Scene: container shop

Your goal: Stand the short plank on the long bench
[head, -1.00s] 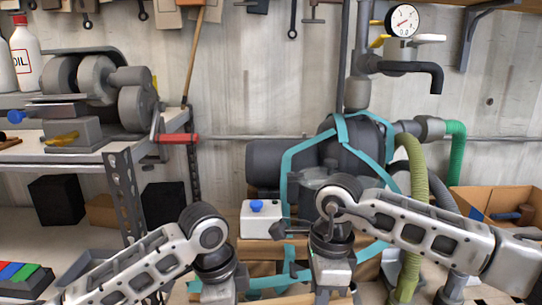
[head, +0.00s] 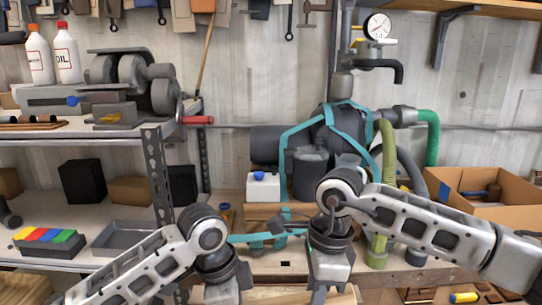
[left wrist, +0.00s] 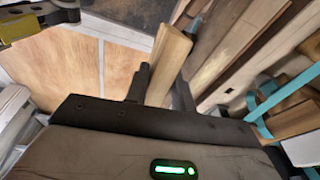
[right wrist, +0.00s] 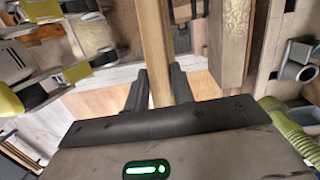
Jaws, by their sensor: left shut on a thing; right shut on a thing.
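My left gripper (head: 222,293) and right gripper (head: 326,292) are low in the head view, side by side. In the left wrist view, my left gripper (left wrist: 160,88) is shut on a light wooden plank (left wrist: 168,58), which runs up and away between its fingers. In the right wrist view, my right gripper (right wrist: 158,88) is shut on a light wooden piece (right wrist: 155,45) too; I cannot tell if it is the same plank. In the head view, light wood (head: 308,298) shows between the grippers at the bottom edge. I cannot clearly pick out the long bench.
A wooden-topped workbench (head: 272,262) lies ahead, bearing a teal-strapped machine (head: 338,135) and a white jug (head: 263,186). A metal shelf (head: 130,133) with tools stands at left. A cardboard box (head: 487,212) is at right. Loose tools (head: 463,297) lie at bottom right.

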